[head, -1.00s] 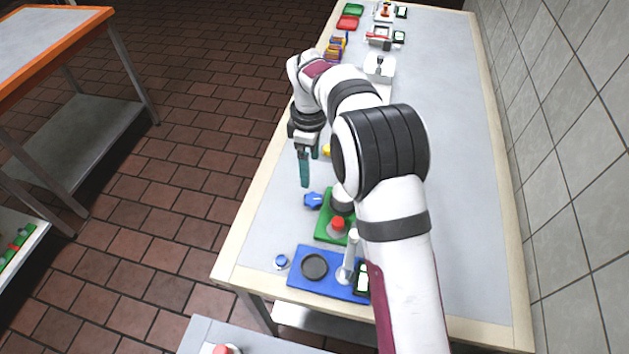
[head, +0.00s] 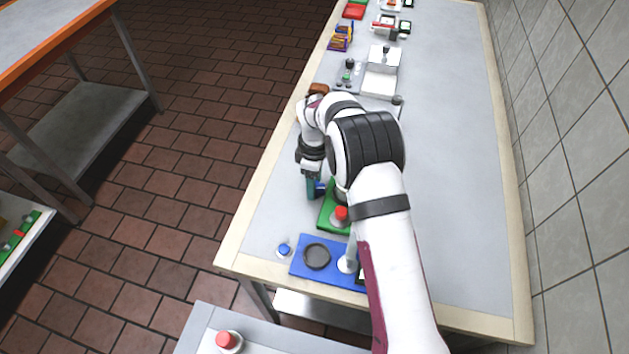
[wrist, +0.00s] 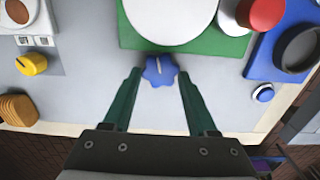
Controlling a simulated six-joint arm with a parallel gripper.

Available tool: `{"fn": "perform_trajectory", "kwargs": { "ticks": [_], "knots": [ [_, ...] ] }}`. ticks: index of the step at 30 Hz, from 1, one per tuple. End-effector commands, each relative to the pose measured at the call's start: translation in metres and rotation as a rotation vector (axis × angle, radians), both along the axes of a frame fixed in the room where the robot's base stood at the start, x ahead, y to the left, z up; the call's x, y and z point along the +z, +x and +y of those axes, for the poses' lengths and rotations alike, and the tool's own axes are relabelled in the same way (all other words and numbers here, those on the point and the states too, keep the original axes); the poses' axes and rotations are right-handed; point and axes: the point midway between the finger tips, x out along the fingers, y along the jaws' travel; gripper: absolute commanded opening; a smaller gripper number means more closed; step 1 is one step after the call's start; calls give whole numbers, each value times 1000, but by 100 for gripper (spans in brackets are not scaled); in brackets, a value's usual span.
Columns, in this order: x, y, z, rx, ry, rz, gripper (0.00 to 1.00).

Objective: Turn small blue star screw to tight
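The small blue star screw (wrist: 160,71) has a pale slot mark on top and sits at the edge of the green board (wrist: 215,42) in the wrist view. My gripper (wrist: 159,77) is open, with one teal finger on each side of the star. The fingertips appear level with the star's sides, with small gaps visible. Whether the fingers are at the star's height cannot be told. In the head view my gripper (head: 313,188) mostly covers the star, with a bit of blue (head: 321,187) showing beside it.
A white disc (wrist: 170,15) and a red button (wrist: 262,12) are close by on the green board. A blue board (head: 297,268) with a dark round dish (head: 316,256) and a small blue button (head: 284,250) lie nearer. A yellow knob (wrist: 32,63) is left in the wrist view.

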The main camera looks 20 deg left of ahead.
Motion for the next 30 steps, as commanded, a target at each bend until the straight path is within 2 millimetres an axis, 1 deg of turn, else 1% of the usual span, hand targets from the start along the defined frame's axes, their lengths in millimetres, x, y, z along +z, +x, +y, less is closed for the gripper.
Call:
{"fn": "perform_trajectory", "kwargs": {
  "ticks": [1,5,6,8,11,15,17,25,26,27,30],
  "knots": [
    [0,0,0,0,0,0,45],
    [0,0,0,0,0,1,22],
    [0,0,0,0,0,1,15],
    [0,0,0,0,0,1,4],
    [0,0,0,-35,0,1,3],
    [0,1,0,-205,0,2,3],
    [0,1,0,-247,0,2,3],
    [0,1,0,-265,0,2,3],
    [0,1,0,-265,0,2,64],
    [0,1,0,-264,0,2,71],
    [0,1,0,-263,0,2,88]
  ]
}}
